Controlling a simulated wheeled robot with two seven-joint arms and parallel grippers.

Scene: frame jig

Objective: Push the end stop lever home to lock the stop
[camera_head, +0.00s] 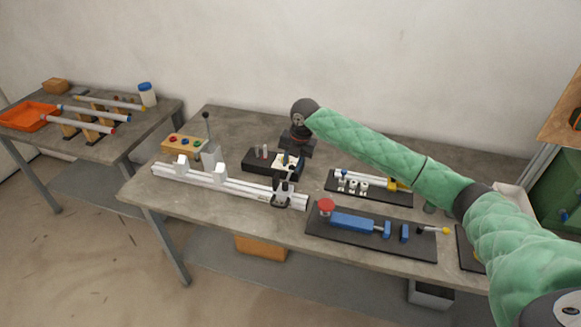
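A white rail (240,186) lies along the front of the main bench, with two white blocks on it. A dark-and-grey stop (282,194) sits near its right end; I take it for the end stop. Its lever is too small to make out clearly. My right arm reaches in from the right, and its wrist bends down just behind the stop. My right gripper (292,163) is over the bench there, close to the stop; its fingers are small and dark, and I cannot tell whether they touch the lever. My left gripper is out of view.
An upright lever with a black knob (207,116) stands behind the rail's left part. A black block (258,162) lies beside my gripper. A dark board with a blue tool (351,222) and another with white fittings (358,186) lie to the right. Bare bench lies at the back left.

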